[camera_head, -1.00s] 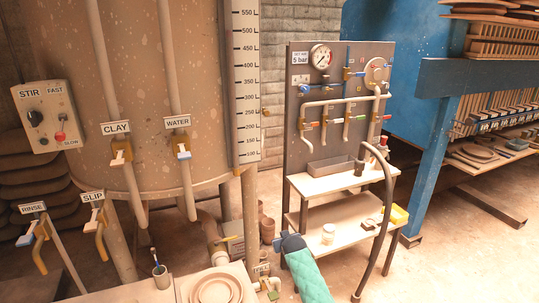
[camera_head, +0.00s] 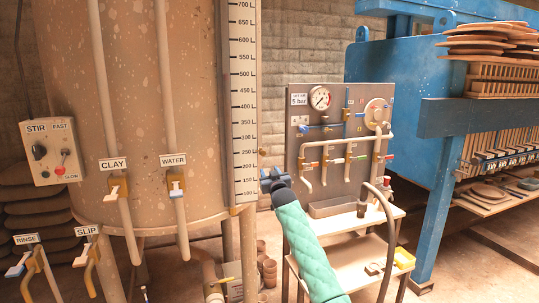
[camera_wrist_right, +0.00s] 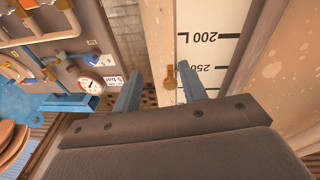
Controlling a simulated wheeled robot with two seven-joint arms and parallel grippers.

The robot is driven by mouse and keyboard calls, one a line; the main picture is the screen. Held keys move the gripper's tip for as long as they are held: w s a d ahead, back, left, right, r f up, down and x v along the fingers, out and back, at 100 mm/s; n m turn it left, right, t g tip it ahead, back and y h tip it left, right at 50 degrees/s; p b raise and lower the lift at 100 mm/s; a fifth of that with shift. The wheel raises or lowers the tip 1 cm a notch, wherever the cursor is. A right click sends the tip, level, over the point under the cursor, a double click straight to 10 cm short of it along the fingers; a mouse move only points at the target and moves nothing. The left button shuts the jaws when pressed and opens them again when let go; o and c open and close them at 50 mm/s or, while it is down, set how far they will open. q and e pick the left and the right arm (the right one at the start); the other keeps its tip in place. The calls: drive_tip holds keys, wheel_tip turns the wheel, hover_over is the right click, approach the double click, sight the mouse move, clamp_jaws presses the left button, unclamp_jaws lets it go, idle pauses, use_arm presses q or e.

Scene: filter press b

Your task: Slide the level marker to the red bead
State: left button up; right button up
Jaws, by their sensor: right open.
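The tall white level scale (camera_head: 243,110) stands along the right side of the tank. A small brass knob (camera_head: 262,152), likely the level marker, sits at the scale's right edge near the 250 mark. My right gripper (camera_head: 272,176), on a teal-sleeved arm, is open just below and right of the knob. In the right wrist view, the brass knob (camera_wrist_right: 170,77) appears between the two blue fingers (camera_wrist_right: 159,75), nearer the right one; I cannot tell whether it lies within their reach. I cannot make out a red bead on the scale. My left gripper is out of view.
A grey panel (camera_head: 330,180) with a gauge and valves stands right of my arm, above a white shelf stand (camera_head: 345,222). A dark curved hose rises beside it. The tank (camera_head: 140,80) fills the left, with pipes and valve handles. A blue press stands at right.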

sight(263, 154)
drive_tip(key=r+y, duration=0.1)
drive_tip(key=r+t, duration=0.1)
drive_tip(key=r+t+y, duration=0.1)
drive_tip(key=r, duration=0.1)
drive_tip(key=shift+a+r+y+p, duration=0.1)
drive_tip(key=shift+a+y+p, duration=0.2)
drive_tip(key=shift+a+p, duration=0.1)
drive_tip(key=p+x, duration=0.1)
drive_tip(key=x, duration=0.3)
drive_tip(key=shift+w+a+r+p, duration=0.1)
drive_tip(key=shift+w+p, duration=0.05)
drive_tip(key=shift+p, duration=0.2)
drive_tip(key=shift+x, duration=0.8)
use_arm(q)
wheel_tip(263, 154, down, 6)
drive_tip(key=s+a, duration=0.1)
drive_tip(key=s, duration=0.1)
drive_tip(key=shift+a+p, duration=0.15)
drive_tip(key=shift+p, duration=0.15)
use_arm(e)
drive_tip(key=shift+w, duration=0.2)
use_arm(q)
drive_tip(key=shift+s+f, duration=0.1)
use_arm(e)
clamp_jaws()
